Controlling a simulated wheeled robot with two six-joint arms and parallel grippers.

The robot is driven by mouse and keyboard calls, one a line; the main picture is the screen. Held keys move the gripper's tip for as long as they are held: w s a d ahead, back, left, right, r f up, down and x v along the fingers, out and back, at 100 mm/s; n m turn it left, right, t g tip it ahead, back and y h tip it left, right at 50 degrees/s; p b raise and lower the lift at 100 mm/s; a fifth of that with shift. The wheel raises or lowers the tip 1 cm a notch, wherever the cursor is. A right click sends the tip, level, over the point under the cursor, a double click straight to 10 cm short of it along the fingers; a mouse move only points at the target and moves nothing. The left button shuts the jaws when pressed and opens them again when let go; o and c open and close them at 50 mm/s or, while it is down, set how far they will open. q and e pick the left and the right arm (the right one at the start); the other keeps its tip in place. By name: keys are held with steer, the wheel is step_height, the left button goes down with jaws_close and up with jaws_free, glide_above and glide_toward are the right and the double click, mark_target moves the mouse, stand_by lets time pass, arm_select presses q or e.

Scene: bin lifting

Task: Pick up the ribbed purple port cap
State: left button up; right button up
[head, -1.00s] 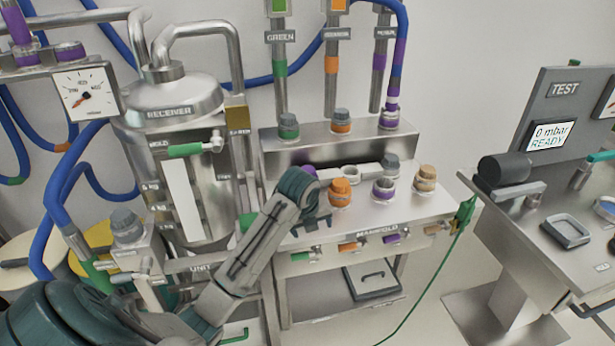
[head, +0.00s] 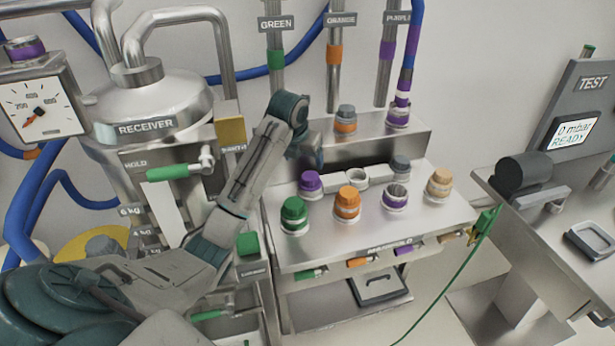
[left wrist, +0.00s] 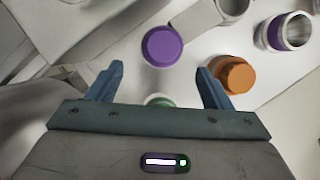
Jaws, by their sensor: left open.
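The ribbed purple cap (head: 310,183) stands upright at the back left of the manifold top, beside a white block. In the left wrist view the purple cap (left wrist: 162,46) shows from above as a round disc, just beyond and between my fingertips. My left gripper (head: 308,156) is at the back left of the manifold, close to the purple cap; its fingers are mostly hidden behind the wrist in the head view. The left wrist view shows the fingers (left wrist: 160,78) wide apart with nothing between the tips. My right gripper is not in view.
A green cap (head: 294,215), an orange cap (head: 347,203), an open purple-banded port (head: 396,196) and a tan cap (head: 439,183) stand on the manifold (head: 400,223). The raised rear block (head: 375,145) and pipes are behind. The receiver tank (head: 150,110) is left.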

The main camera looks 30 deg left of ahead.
mark_target(310, 176)
arm_select(q)
steer(key=x, duration=0.3)
steer(key=shift+d+f+p, duration=0.1)
steer(key=shift+d+p, duration=0.2)
steer(key=shift+a+f, duration=0.1)
steer(key=shift+f, duration=0.2)
steer(key=p+x, duration=0.2)
steer(key=x, duration=0.2)
steer(key=shift+w+f, duration=0.15)
steer(key=shift+w, duration=0.05)
steer(key=shift+w+f, duration=0.15)
steer(key=shift+f, duration=0.25)
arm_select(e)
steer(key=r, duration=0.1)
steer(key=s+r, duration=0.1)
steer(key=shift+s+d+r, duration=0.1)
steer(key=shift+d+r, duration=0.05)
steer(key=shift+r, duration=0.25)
arm_select(q)
steer(key=shift+c, duration=0.4)
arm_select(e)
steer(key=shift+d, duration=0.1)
arm_select(q)
steer(key=c, duration=1.2)
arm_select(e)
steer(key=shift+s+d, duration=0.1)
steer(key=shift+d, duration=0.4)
arm_select(q)
steer(key=shift+o, duration=0.2)
steer(key=shift+r, duration=0.1)
